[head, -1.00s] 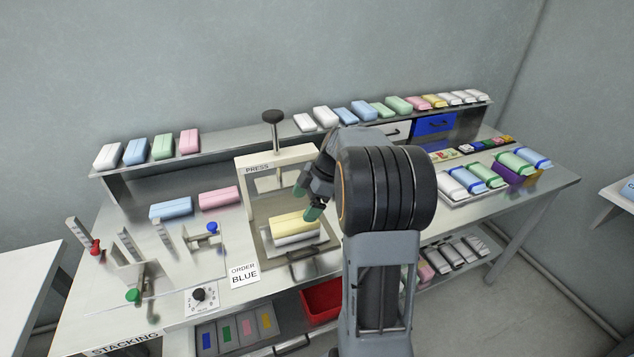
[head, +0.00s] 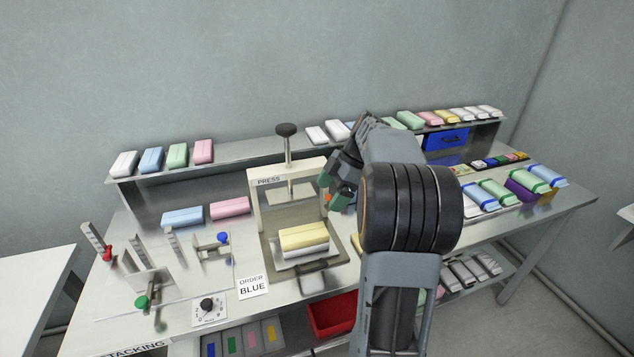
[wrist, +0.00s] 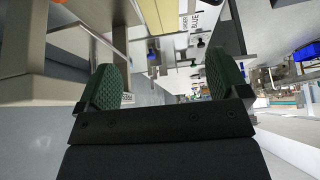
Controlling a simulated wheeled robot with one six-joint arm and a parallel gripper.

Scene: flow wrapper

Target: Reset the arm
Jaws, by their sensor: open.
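My gripper (head: 338,200) is in the head view, raised just right of the press frame, with its green-padded fingers partly hidden by my arm. In the wrist view my gripper (wrist: 165,85) shows two green pads standing wide apart with nothing between them. The press (head: 288,190) has a dark knob on top. A yellow block (head: 303,236) on a white one lies in the press tray, apart from my gripper.
Blue (head: 182,217) and pink (head: 230,208) blocks lie left of the press. The back shelf (head: 245,157) carries several coloured blocks. A stacking fixture (head: 150,280) stands at left. Wrapped packs (head: 495,190) lie at right. A red bin (head: 332,314) sits below.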

